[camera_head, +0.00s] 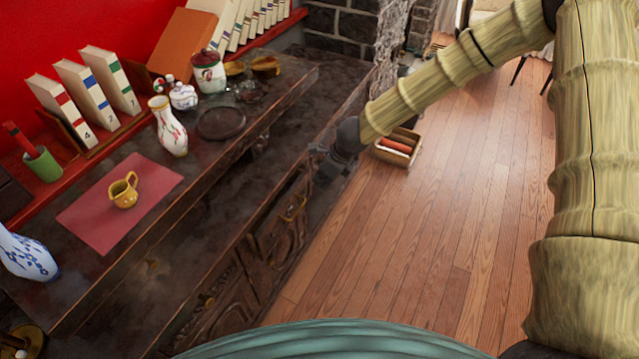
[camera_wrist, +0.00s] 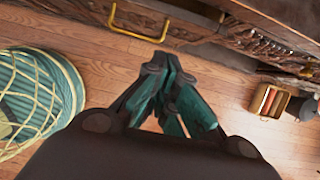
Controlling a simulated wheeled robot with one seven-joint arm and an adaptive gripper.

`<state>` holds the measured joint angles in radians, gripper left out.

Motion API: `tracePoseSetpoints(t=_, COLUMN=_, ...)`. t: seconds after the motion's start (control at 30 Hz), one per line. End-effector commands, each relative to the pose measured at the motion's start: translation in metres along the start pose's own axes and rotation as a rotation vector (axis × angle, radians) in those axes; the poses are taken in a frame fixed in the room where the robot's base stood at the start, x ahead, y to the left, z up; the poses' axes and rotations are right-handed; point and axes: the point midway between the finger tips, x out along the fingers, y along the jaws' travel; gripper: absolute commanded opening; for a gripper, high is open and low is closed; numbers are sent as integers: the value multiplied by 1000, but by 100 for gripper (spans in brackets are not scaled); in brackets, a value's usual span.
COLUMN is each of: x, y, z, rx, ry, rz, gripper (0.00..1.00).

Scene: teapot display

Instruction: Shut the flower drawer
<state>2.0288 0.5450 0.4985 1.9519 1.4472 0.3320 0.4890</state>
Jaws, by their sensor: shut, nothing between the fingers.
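The dark wooden cabinet (camera_head: 215,262) runs along the left, with carved fronts and brass handles. A front with a brass handle (camera_head: 293,205) shows below the cabinet top; I take it for the flower drawer, though its flower carving is not clear. In the wrist view, a brass handle (camera_wrist: 140,22) hangs on a dark front at the top edge. How far the drawer stands out is hard to tell. My gripper (camera_head: 322,165) is beside the cabinet, right of and above the handle in the picture. In the wrist view my gripper (camera_wrist: 167,65) is shut and empty, its fingertips close to the front's edge.
The cabinet top holds a yellow cup (camera_head: 124,190) on a red mat (camera_head: 90,226), a white vase (camera_head: 168,127) and several pots and books.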

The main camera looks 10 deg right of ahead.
Motion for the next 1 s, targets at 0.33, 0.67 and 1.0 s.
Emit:
tracePoseSetpoints(t=0.33, x=2, y=4, z=7, rx=-6, ry=-31, rz=-40, gripper=0)
tracePoseSetpoints(t=0.67, x=4, y=20, z=8, rx=-12, ry=-54, rz=-37, gripper=0)
tracePoseSetpoints(t=1.0, x=-1, y=34, z=-8, rx=-4, ry=-7, rz=-4, gripper=0)
